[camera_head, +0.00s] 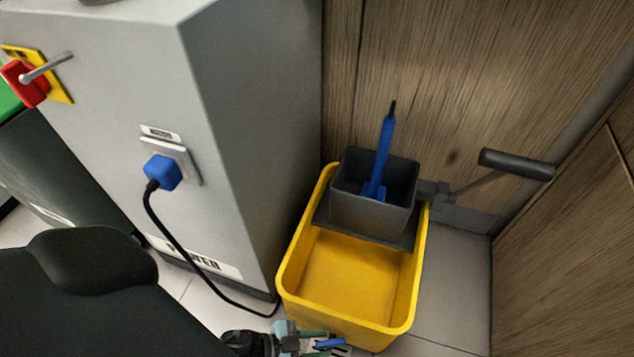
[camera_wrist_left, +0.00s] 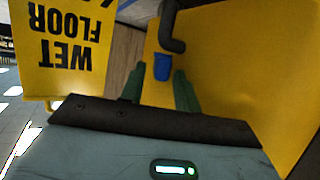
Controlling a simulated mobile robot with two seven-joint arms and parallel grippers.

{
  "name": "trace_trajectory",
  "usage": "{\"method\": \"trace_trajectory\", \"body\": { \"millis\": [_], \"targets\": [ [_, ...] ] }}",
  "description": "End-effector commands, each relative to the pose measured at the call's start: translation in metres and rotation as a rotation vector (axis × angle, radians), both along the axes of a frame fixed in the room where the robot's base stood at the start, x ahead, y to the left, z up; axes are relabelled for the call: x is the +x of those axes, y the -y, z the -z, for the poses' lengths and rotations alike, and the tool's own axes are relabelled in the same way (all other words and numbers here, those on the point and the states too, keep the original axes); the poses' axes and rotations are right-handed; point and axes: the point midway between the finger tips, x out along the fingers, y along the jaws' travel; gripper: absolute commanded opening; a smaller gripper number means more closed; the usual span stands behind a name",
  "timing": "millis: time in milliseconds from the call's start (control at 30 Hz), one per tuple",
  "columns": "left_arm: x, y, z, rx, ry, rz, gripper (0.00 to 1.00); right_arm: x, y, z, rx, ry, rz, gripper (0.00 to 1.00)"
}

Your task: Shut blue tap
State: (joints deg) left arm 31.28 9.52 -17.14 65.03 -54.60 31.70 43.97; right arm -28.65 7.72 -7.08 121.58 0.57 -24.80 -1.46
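The blue tap (camera_wrist_left: 162,67) shows in the wrist view beneath a dark curved pipe (camera_wrist_left: 172,40), in front of a yellow surface. My left gripper (camera_wrist_left: 159,76) is open, with its green fingers on either side of the tap. I see a gap at each side, but cannot tell how far the tap reaches in between the fingers. In the head view my left gripper (camera_head: 322,342) is at the bottom edge, low in front of the yellow mop bucket (camera_head: 350,280). A small blue piece, probably the tap, shows between its fingers. My right gripper is out of view.
A grey cabinet (camera_head: 120,100) with a blue plug (camera_head: 162,172) and black cable stands left of the bucket. The bucket carries a grey wringer (camera_head: 370,215) with a lever (camera_head: 515,163). Wooden walls close off the back and right. A yellow wet-floor sign (camera_wrist_left: 65,75) shows in the wrist view.

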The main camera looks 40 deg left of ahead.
Motion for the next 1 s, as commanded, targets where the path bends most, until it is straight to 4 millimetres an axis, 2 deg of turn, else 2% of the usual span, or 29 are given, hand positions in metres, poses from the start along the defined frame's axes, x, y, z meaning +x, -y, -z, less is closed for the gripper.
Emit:
{"method": "trace_trajectory", "body": {
  "millis": [33,233,633,967,1000],
  "targets": [
    [0.000,0.000,0.000,0.000,0.000,0.000,0.25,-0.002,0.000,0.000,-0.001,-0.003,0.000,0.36],
    [0.000,0.000,0.000,0.000,0.000,0.000,0.00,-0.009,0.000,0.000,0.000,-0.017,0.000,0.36],
    [0.003,-0.003,0.000,0.002,0.002,0.118,0.00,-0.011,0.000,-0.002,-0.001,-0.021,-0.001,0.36],
    [0.003,-0.003,0.000,0.001,0.000,0.131,0.00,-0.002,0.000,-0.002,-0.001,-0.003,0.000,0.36],
    [0.003,-0.003,0.000,0.001,0.000,0.131,0.17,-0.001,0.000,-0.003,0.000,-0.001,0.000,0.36]
  ]
}}
